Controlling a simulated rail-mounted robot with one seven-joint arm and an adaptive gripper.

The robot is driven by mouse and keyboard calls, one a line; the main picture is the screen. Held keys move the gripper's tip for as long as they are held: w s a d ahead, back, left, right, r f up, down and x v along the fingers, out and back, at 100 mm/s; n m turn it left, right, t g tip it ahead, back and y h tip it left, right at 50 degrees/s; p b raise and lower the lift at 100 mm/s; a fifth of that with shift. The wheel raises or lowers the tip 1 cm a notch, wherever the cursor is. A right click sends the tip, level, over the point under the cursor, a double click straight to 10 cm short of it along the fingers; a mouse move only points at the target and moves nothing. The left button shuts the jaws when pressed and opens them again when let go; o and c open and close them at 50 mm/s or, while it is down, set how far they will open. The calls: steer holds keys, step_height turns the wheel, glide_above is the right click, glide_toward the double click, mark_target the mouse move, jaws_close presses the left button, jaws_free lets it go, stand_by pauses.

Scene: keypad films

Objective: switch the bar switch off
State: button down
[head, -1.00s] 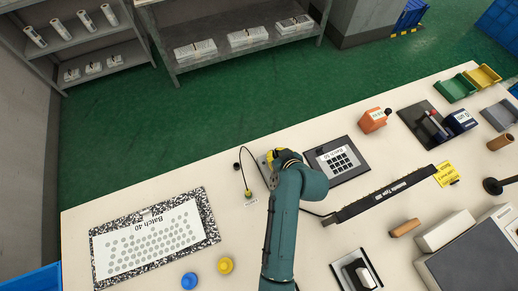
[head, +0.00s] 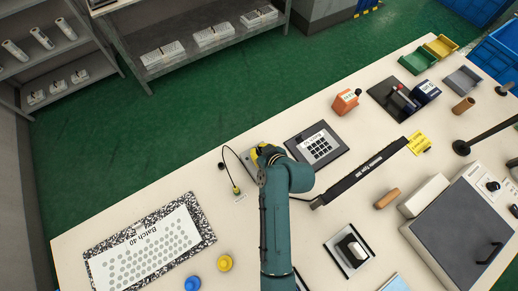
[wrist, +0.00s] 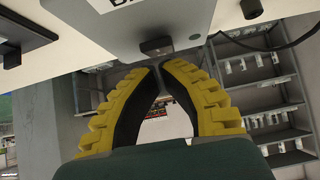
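My gripper (wrist: 160,68) has yellow ribbed fingers with black inner pads. Its tips come together, with nothing visible between them. Just beyond the tips in the wrist view is a small dark switch nub (wrist: 157,45) on the edge of a grey box (wrist: 190,22). The lettering on the box is cut off, so I cannot confirm that this is the bar switch. I cannot tell whether the tips touch the nub. In the head view my gripper (head: 266,152) is over a grey plate (head: 249,158), and my arm hides most of it. A long black bar (head: 362,172) lies to the right.
A keypad (head: 318,148) on a dark panel is right of my gripper. A cabled yellow plug (head: 236,190) is to the left. A wooden handle (head: 387,198) lies right.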

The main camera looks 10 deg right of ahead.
steer(key=r+p, duration=0.2)
steer(key=r, duration=0.1)
steer(key=r+p, duration=0.1)
steer(key=shift+w+a+r, duration=0.15)
steer(key=shift+w+r, duration=0.05)
steer(key=shift+w, duration=0.15)
steer(key=w+r+v, duration=0.1)
steer(key=v, duration=0.8)
steer(key=shift+a+r+p, duration=0.15)
steer(key=shift+r+p, duration=0.05)
steer(key=shift+p, duration=0.25)
steer(key=w+a+r+n+t, duration=0.1)
steer(key=w+a+r+t, duration=0.15)
steer(key=r, duration=0.95)
steer(key=w+a+r+t, duration=0.2)
steer(key=a+r+t, duration=0.2)
steer(key=r, duration=0.7)
steer(key=s+d+r+m+t+h, duration=0.25)
steer(key=s+r, duration=0.25)
steer(key=r, duration=0.5)
steer(key=s+d+r+m+t+h, duration=0.1)
steer(key=s+r+m+t, duration=0.1)
steer(key=s+r+t, duration=0.5)
step_height(320, 180, up, 26)
steer(key=w+g+p, duration=0.1)
steer(key=g+p, duration=0.1)
steer(key=p, duration=2.2)
steer(key=shift+w+d+m+g, duration=0.2)
steer(key=shift+w+m+g, duration=0.1)
steer(key=shift+m, duration=0.15)
